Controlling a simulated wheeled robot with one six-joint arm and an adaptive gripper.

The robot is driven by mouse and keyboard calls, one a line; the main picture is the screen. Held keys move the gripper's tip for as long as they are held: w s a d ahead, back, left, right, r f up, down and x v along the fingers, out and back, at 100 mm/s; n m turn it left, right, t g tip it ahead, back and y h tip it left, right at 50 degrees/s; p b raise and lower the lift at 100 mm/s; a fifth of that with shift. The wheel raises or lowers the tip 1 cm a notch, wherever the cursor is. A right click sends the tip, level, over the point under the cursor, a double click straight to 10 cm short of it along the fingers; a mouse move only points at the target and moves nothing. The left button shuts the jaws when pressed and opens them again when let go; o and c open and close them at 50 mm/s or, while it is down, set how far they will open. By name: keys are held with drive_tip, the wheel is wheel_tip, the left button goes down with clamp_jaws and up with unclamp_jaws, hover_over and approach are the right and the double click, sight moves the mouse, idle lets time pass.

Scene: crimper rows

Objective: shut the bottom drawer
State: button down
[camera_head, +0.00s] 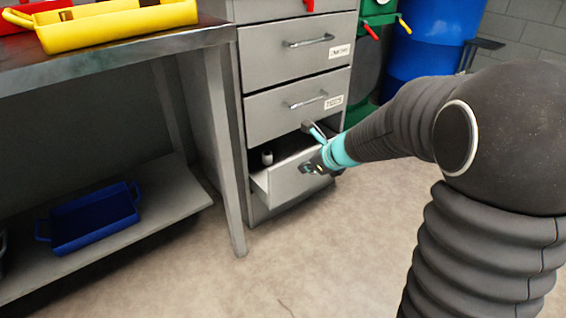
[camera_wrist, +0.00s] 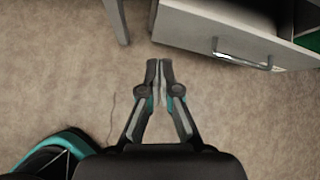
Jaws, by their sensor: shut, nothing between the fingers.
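The bottom drawer (camera_head: 287,186) of the grey cabinet is pulled partly out in the head view, with its dark inside showing. Its front face (camera_wrist: 195,30) and bar handle (camera_wrist: 243,62) show at the upper right of the wrist view. My gripper (camera_head: 308,168) is in front of the drawer and hides part of its front and its handle in the head view. In the wrist view my gripper (camera_wrist: 159,64) is shut and empty, with its fingertips to the left of the handle, over the floor and apart from the drawer front.
A small white item (camera_head: 267,157) stands in the drawer. The drawers above (camera_head: 297,103) are closed. A workbench (camera_head: 130,55) stands to the left, its leg close to the cabinet, with a blue tray (camera_head: 92,220) on its lower shelf. The floor (camera_head: 300,260) in front is clear.

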drive_tip(key=w+f+m, duration=0.3)
drive_tip(key=f, duration=0.1)
drive_tip(key=b, duration=0.2)
approach(279, 171)
drive_tip(key=x, duration=0.5)
drive_tip(key=shift+s+f, duration=0.3)
drive_tip(key=shift+f, duration=0.05)
drive_tip(key=shift+w+a, duration=0.3)
drive_tip(key=shift+w, duration=0.25)
